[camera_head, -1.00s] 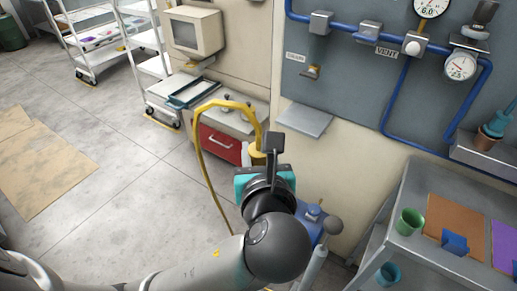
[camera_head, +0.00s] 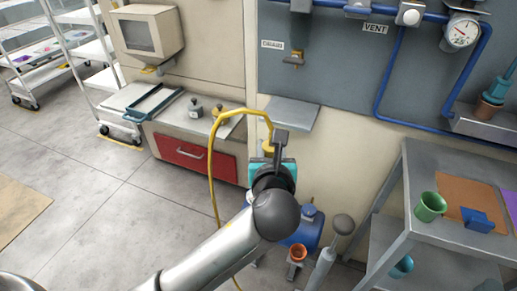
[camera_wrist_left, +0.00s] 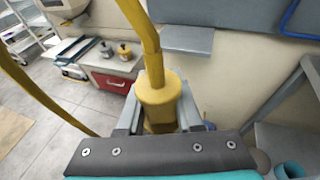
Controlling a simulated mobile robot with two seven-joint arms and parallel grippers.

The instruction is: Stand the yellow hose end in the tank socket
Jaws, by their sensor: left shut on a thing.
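My left gripper (camera_head: 273,150) is shut on the yellow hose end (camera_head: 268,146), in front of the wall. In the left wrist view the hose end (camera_wrist_left: 160,100) is a thick yellow cylinder between the two fingers, with the hose rising from its top. The yellow hose (camera_head: 211,165) arches up and hangs down to the left in the head view. A blue tank (camera_head: 311,229) stands low by the wall, partly hidden behind my arm. An orange-rimmed cup-like opening (camera_head: 298,253) is in front of it; I cannot tell whether this is the socket. My right gripper is not in view.
A grey shelf cart (camera_head: 400,235) with a green cup (camera_head: 430,207) stands at right. A cabinet with a red drawer (camera_head: 193,158) is at left. A small metal ledge (camera_head: 291,113) juts from the wall behind the gripper. Floor at left is open.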

